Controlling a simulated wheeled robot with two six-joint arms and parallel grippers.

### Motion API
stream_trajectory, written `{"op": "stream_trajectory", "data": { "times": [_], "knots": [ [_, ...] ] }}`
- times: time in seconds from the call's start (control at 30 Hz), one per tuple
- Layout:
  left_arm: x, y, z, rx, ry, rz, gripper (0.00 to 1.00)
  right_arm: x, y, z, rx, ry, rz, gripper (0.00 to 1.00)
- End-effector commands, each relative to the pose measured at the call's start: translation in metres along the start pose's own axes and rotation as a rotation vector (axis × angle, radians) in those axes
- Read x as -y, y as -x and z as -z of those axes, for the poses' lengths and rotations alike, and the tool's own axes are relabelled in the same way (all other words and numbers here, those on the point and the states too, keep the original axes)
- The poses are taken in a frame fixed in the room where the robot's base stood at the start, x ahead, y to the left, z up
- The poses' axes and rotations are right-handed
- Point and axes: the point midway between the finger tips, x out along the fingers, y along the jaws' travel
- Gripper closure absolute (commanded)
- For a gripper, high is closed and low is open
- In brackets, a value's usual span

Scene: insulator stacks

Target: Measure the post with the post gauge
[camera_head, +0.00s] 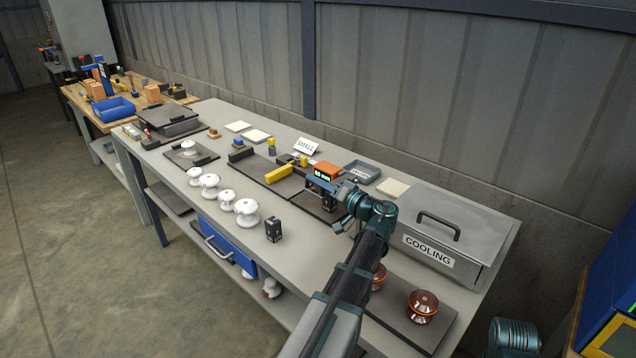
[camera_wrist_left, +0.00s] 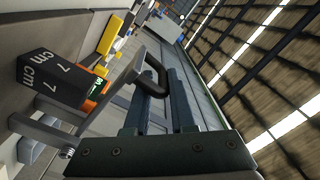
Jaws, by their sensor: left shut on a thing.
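My left gripper (camera_head: 338,192) reaches over the bench from the front. It is shut on the post gauge, an orange-bodied tool (camera_head: 326,170) with a green lit display. In the left wrist view the gauge's dark handle loop (camera_wrist_left: 157,72) is at the fingers (camera_wrist_left: 165,105), and the orange body (camera_wrist_left: 98,98) lies beyond it. A black block marked "7 cm" (camera_wrist_left: 48,82) is beside the gauge's grey jaw; whether they touch I cannot tell. White ribbed insulators (camera_head: 246,212) stand in a row at the bench's front left. Which piece is the post is unclear.
A grey box labelled COOLING (camera_head: 440,235) stands right of my arm. Brown insulators (camera_head: 422,306) sit on a dark mat near the front right. Another black block (camera_head: 273,229) stands left of my arm. A SMALL sign (camera_head: 306,146) and yellow bar (camera_head: 278,174) lie farther back.

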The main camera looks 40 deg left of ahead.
Motion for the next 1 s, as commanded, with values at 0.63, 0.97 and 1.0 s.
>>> {"op": "stream_trajectory", "data": {
  "times": [0.63,0.97,1.0],
  "knots": [
    [0.002,0.000,-0.001,0.004,-0.001,0.003,0.55,0.000,0.001,0.000,0.000,0.000,0.000,0.50],
    [0.032,-0.001,0.022,0.005,-0.001,0.005,0.55,-0.004,0.038,-0.002,0.000,0.000,0.000,0.50],
    [0.037,-0.001,0.026,0.005,-0.001,0.005,0.55,-0.004,0.045,-0.003,0.000,-0.001,0.000,0.50]
  ]
}}
